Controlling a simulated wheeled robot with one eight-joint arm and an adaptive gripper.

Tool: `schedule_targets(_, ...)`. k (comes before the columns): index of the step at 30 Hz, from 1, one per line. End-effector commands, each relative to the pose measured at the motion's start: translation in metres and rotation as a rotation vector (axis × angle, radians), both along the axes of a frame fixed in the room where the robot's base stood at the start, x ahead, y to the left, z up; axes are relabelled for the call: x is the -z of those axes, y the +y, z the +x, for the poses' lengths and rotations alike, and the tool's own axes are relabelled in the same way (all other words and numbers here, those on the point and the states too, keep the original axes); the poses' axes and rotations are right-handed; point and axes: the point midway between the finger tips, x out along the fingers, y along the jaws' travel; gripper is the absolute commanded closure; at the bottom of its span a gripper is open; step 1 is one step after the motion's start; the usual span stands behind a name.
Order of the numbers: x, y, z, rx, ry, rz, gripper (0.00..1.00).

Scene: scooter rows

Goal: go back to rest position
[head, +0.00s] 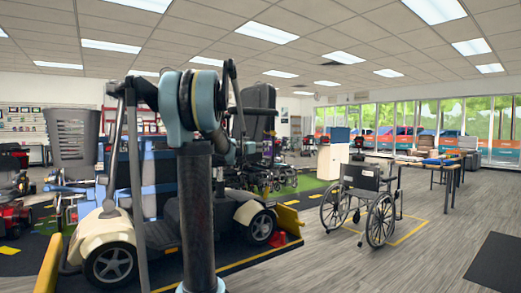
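My own arm stands upright in the head view, left of the middle. Its dark lower link rises from the bottom edge to a bluish-grey joint near the ceiling line. My gripper does not show in this view, so I cannot tell its state or whether it holds anything. The arm covers part of a large mobility scooter (118,232) with cream fenders and dark wheels behind it.
A wheelchair (366,178) stands on the grey floor right of the middle. A yellow-edged barrier (289,218) and a small red object (278,239) are beside the scooter. A long table (428,163) is farther back. A dark mat (500,263) lies at right; the floor between is clear.

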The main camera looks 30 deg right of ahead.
Motion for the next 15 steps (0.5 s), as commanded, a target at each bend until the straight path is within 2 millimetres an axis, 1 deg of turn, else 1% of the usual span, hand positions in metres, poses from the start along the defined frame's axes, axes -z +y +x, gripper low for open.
schedule_targets(1,0.000,0.006,-0.003,-0.001,0.000,0.000,0.32)
schedule_targets(3,0.000,0.010,-0.006,0.000,0.000,0.000,0.32)
schedule_targets(7,0.000,0.016,-0.009,0.001,0.000,0.000,0.32)
schedule_targets(13,0.000,0.018,-0.009,-0.003,0.000,-0.001,0.32)
schedule_targets(15,-0.002,0.026,-0.006,-0.028,-0.006,-0.007,0.32)
